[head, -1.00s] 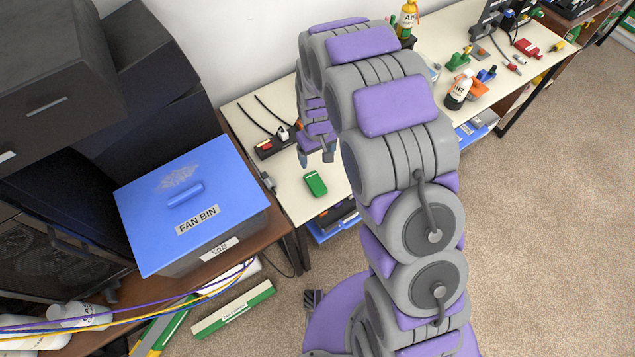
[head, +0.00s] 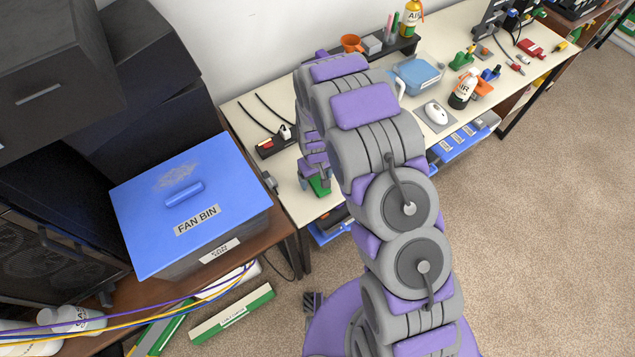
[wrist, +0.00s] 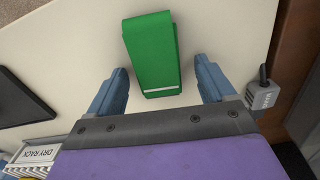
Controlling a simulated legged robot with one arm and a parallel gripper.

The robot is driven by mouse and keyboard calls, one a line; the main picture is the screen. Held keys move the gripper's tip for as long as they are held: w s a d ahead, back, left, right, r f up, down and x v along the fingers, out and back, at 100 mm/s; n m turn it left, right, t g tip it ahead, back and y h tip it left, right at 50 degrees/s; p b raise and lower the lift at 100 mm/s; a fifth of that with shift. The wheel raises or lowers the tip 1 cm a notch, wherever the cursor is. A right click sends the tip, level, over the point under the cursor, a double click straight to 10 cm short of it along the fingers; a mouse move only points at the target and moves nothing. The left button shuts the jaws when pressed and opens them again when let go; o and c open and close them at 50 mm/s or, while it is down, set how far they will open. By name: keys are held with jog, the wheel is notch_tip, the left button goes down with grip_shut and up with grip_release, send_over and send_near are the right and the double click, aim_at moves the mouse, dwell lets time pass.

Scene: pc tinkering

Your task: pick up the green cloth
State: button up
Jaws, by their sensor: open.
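The green cloth (wrist: 152,50) is a folded, flat rectangle with a white stripe near one end, lying on the cream table. In the wrist view my gripper (wrist: 165,85) is open, with one blue finger on each side of the cloth's near end and gaps between. The fingers do not visibly touch it. In the head view my gripper (head: 318,182) is over the cloth (head: 320,187), hiding most of it; only a green part shows.
A power strip (head: 272,145) lies on the cream table (head: 240,110) behind my gripper. A blue fan bin (head: 190,205) stands on the brown shelf at left. In the wrist view a small grey device (wrist: 262,95) sits right of the gripper, and a dark flat thing (wrist: 22,100) lies left.

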jog(key=shift+a, duration=0.35)
jog(key=shift+d, duration=0.6)
jog(key=c, duration=0.4)
jog(key=shift+d, duration=0.15)
jog(key=c, duration=0.3)
jog(key=shift+a, duration=0.25)
jog(key=c, duration=0.4)
jog(key=shift+a, duration=0.25)
jog(key=shift+d, duration=0.1)
